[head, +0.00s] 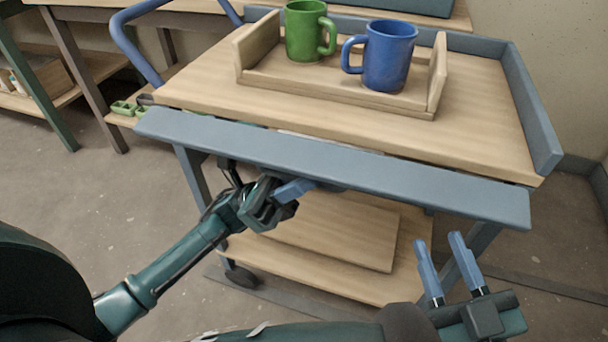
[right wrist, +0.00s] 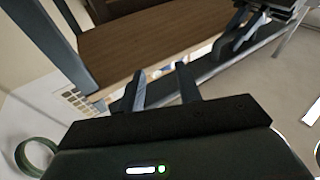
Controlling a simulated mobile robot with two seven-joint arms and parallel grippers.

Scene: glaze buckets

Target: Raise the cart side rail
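The cart side rail (head: 330,167) is a long blue-grey board along the near edge of the wooden cart top (head: 215,88). It is folded outward, its broad face turned up, not upright like the rails at the back and right. My left gripper (head: 293,189) is under the rail's middle, a blue finger close to its underside. The rail hides part of it, so I cannot tell contact or opening. My right gripper (head: 438,240) is open and empty, in front of the rail's right part. Its two spread fingers also show in the right wrist view (right wrist: 160,72).
A wooden tray (head: 340,97) on the cart holds a green mug (head: 302,32) and a blue mug (head: 389,58). The right rail (head: 530,110) stands upright. A lower shelf (head: 330,235) is beneath. A blue handle (head: 130,45) rises at the left. Floor in front is clear.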

